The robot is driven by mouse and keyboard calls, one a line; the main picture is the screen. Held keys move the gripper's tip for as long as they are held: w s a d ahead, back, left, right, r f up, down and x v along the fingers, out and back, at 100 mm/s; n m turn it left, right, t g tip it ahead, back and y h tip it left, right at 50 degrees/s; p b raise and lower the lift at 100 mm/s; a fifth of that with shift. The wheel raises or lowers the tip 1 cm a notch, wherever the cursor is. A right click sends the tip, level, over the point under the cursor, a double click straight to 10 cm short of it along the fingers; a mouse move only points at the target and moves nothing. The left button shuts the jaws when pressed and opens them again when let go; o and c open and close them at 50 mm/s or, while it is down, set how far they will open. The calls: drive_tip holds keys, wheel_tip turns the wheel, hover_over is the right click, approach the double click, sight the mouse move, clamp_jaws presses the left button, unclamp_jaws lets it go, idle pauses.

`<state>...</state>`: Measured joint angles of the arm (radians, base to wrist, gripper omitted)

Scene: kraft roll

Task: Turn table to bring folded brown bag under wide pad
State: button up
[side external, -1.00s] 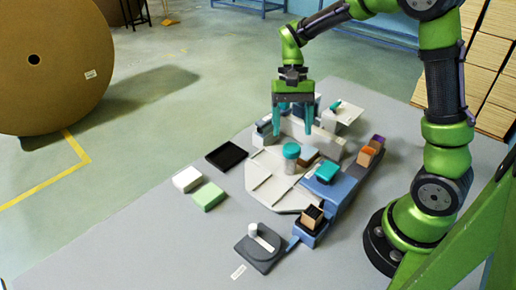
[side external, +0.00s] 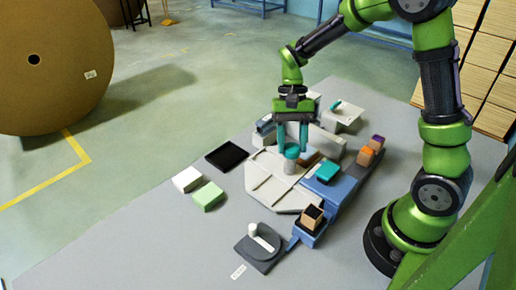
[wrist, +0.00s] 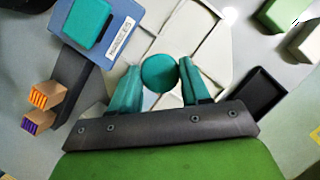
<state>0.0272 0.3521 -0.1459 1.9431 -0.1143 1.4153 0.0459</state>
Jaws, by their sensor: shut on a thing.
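The table is a pale round plate (side external: 262,185) with raised ribs; it also shows in the wrist view (wrist: 205,55). A grey post with a teal cap (side external: 291,165) stands on it. My gripper (side external: 292,148) is down at this post; in the wrist view its teal fingers (wrist: 163,85) stand either side of the round teal cap (wrist: 160,73), shut on it. A small brown piece (side external: 308,156), possibly the folded bag, lies just right of the post, partly hidden. A teal pad (side external: 327,172) sits on a blue block to the right; I cannot tell whether it is the wide pad.
A dark dial base with a white handle (side external: 255,240) is in front. A black tray (side external: 227,156), white block (side external: 187,179) and green block (side external: 208,196) lie left.

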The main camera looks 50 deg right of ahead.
clamp_jaws()
drive_tip(key=shift+m, duration=0.5)
drive_tip(key=shift+d+m+t+y, duration=0.1)
drive_tip(key=shift+m+t+y, duration=0.45)
drive_tip(key=shift+m, duration=1.05)
drive_tip(key=shift+s+r+m+t, duration=0.15)
drive_tip(key=shift+m+t, duration=0.8)
drive_tip(key=shift+m, duration=1.25)
drive_tip(key=shift+s+m+t, duration=0.15)
drive_tip(key=shift+m+t, duration=0.75)
drive_tip(key=shift+m, duration=1.4)
drive_tip(key=shift+s+m+t+h, duration=0.1)
drive_tip(key=shift+m+t+h, duration=0.2)
drive_tip(key=shift+m, duration=0.8)
drive_tip(key=shift+m+t+h, duration=0.15)
drive_tip(key=shift+m+t, duration=0.25)
drive_tip(key=shift+m, duration=1)
